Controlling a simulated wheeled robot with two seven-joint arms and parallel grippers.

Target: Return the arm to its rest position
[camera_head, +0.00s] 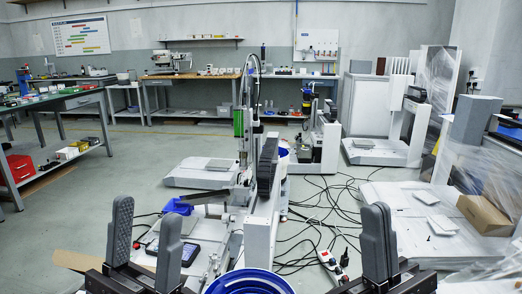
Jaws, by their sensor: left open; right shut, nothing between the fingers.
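My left gripper (145,232) is at the bottom left of the head view. Its two grey fingers point up and stand apart, with nothing between them. My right gripper (379,242) is at the bottom right, also pointing up. Its fingers are together and hold nothing. The gantry screwdriver (243,135) stands upright in the middle, beyond both grippers, with a green part on its left side. Neither gripper touches it.
A blue round bowl (248,283) sits at the bottom centre, between the grippers. A dark handheld device (178,252) lies behind the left gripper. Cables and a power strip (331,264) lie on the floor near the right gripper. A cardboard box (484,214) is at right.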

